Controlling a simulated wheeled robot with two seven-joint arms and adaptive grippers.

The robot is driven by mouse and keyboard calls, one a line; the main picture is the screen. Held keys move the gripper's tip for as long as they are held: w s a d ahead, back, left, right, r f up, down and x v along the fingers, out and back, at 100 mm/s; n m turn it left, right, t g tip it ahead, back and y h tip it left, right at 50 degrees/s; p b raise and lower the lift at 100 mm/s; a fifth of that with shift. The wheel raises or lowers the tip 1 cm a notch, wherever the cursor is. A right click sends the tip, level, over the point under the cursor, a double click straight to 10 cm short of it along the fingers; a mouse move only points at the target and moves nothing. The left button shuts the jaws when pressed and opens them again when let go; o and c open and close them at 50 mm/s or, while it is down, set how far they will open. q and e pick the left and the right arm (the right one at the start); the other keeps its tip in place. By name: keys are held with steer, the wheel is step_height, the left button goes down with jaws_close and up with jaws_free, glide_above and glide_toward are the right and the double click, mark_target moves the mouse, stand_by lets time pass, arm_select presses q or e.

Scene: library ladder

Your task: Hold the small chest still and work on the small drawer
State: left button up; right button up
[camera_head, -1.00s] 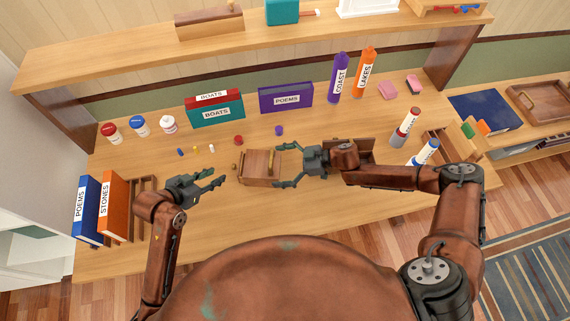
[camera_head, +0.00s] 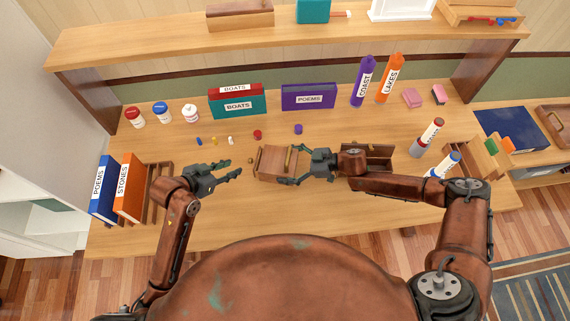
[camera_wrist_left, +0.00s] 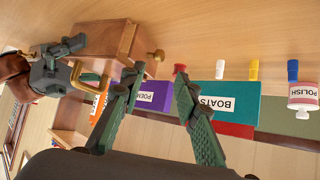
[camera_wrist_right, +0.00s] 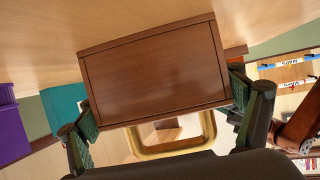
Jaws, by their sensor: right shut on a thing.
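The small chest (camera_head: 272,162) is a brown wooden box on the desk. The small drawer's round brass knob (camera_head: 250,160) faces left, and it also shows in the left wrist view (camera_wrist_left: 155,55). A brass handle (camera_wrist_left: 82,76) stands on the chest. My right gripper (camera_head: 291,167) is shut on the chest from the right; in the right wrist view, its fingers flank the brown panel (camera_wrist_right: 155,75). My left gripper (camera_head: 236,172) is open and empty, left of the knob and apart from it. I see no clear gap around the drawer front.
A dark brown open box (camera_head: 378,152) stands behind my right forearm. Small bottles and caps, including a red cap (camera_head: 257,134), lie behind the chest. Orange and blue books (camera_head: 128,188) stand in a rack at the left. The desk front is clear.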

steer(key=c, duration=0.5)
arm_select(q)
steer(key=shift+w, duration=0.1)
steer(key=shift+c, duration=1.1)
arm_select(e)
steer(key=shift+c, duration=0.2)
arm_select(q)
steer(key=w+a+g, duration=0.1)
steer(key=w+a+n+g, duration=0.1)
steer(key=w, duration=0.1)
steer(key=w+a+n+g, duration=0.1)
steer(key=shift+w+a+f, duration=0.15)
steer(key=shift+a+f, duration=0.1)
steer(key=shift+f, duration=0.05)
jaws_close()
step_height(320, 180, up, 2)
steer(key=w+a+r+n+g, duration=0.1)
steer(key=w+a+n+g, duration=0.1)
steer(key=a, duration=0.1)
steer(key=x, duration=1)
steer(key=shift+d+f, duration=0.1)
steer(key=shift+s+d, duration=0.35)
steer(key=shift+d, duration=0.55)
steer(key=shift+s+d, duration=0.3)
steer(key=shift+d, duration=0.65)
